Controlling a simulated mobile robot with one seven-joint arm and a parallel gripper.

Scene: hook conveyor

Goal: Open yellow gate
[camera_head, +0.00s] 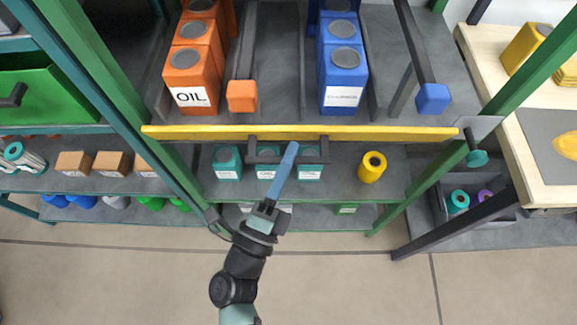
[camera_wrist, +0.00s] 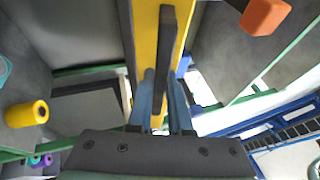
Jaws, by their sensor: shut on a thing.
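The yellow gate (camera_head: 390,133) is a long bar across the front of the shelf. It shows no clear gap at either post. Its dark grey handle (camera_head: 262,157) juts out from the bar's middle. In the wrist view the gate (camera_wrist: 146,35) runs up and down the picture with the dark handle (camera_wrist: 166,45) in front of it. My gripper (camera_head: 291,148) has blue fingers and reaches up to the handle. In the wrist view my gripper (camera_wrist: 161,88) is shut on the handle, a finger on each side. The fingers hide part of the handle.
Behind the gate stand orange oil cans (camera_head: 193,75) and blue cans (camera_head: 343,75) in lanes. Teal cans (camera_head: 228,160) and a yellow roll (camera_head: 372,167) sit on the shelf below. Green posts (camera_head: 425,185) flank the shelf. The floor (camera_head: 340,280) in front is clear.

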